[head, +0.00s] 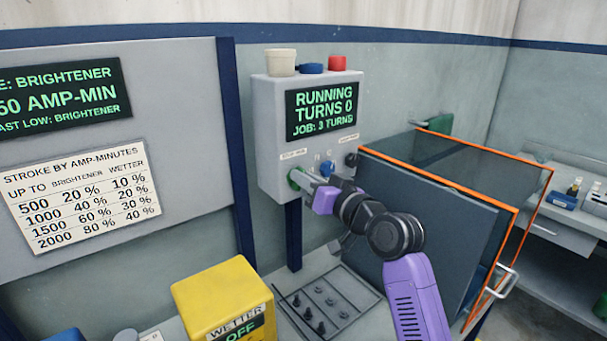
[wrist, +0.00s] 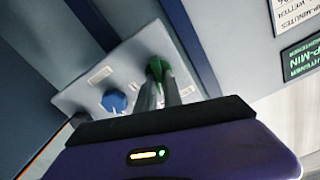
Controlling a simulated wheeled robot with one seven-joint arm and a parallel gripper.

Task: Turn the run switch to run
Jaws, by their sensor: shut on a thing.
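My gripper (head: 304,183) reaches in from the right and is shut on the green knob. In the wrist view my gripper's fingers (wrist: 161,84) are on the knob and hide part of it. The knob's exact angle is hard to tell.
A blue knob (head: 327,168) sits just right of the green one, and a dark knob (head: 351,159) farther right. An orange-edged dark enclosure (head: 430,230) stands close right of my arm. A yellow wetter box (head: 212,290) stands below. Beige, blue and red caps top the control box.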

